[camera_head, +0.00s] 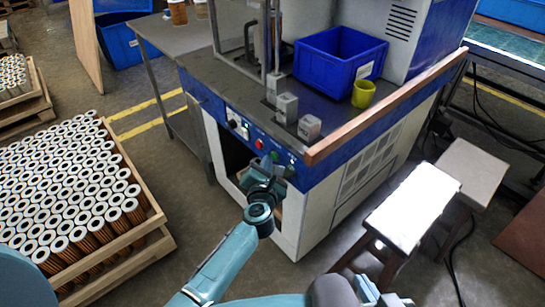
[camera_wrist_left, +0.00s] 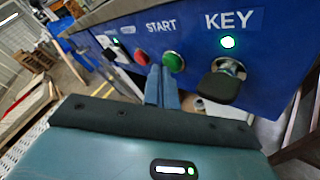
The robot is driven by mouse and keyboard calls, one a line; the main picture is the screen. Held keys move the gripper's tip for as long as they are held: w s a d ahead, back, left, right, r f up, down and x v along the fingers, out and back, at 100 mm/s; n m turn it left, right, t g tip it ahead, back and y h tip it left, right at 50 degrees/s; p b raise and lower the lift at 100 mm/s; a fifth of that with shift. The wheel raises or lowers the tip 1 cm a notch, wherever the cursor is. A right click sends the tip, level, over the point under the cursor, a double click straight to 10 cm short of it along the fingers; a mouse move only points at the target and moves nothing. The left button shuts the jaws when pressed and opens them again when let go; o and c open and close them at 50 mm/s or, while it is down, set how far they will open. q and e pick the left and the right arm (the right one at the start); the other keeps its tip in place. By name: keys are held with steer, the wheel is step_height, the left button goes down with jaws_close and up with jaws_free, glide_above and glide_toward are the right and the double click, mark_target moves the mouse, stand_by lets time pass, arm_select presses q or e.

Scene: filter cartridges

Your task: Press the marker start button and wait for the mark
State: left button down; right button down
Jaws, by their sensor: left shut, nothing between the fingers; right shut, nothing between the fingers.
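The green START button (camera_wrist_left: 174,62) is on the machine's blue front panel (camera_wrist_left: 262,75), under the label START in the left wrist view. It also shows small in the head view (camera_head: 275,155). My left gripper (camera_head: 272,163) is in front of this panel. In the left wrist view its shut, empty fingers (camera_wrist_left: 161,70) point at the panel, with their tips beside the green button's lower left; contact cannot be told. My right gripper (camera_head: 388,298) shows only partly at the bottom edge in the head view, shut and empty.
A red button (camera_wrist_left: 141,56) is left of START; a black key switch (camera_wrist_left: 222,82) under a lit green lamp (camera_wrist_left: 227,42) is right. A blue bin (camera_head: 325,65), yellow cup (camera_head: 363,94) and grey blocks stand on the machine top. A wooden rail (camera_head: 385,108) edges it. Stools stand right.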

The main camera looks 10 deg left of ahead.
arm_select(q)
steer(key=shift+s+a, duration=0.35)
steer(key=shift+s, duration=0.15)
steer(key=s+a+p, duration=0.1)
steer(key=s, duration=0.1)
steer(key=s+a+p, duration=0.1)
steer(key=s+a, duration=0.1)
stand_by(0.4)
stand_by(0.6)
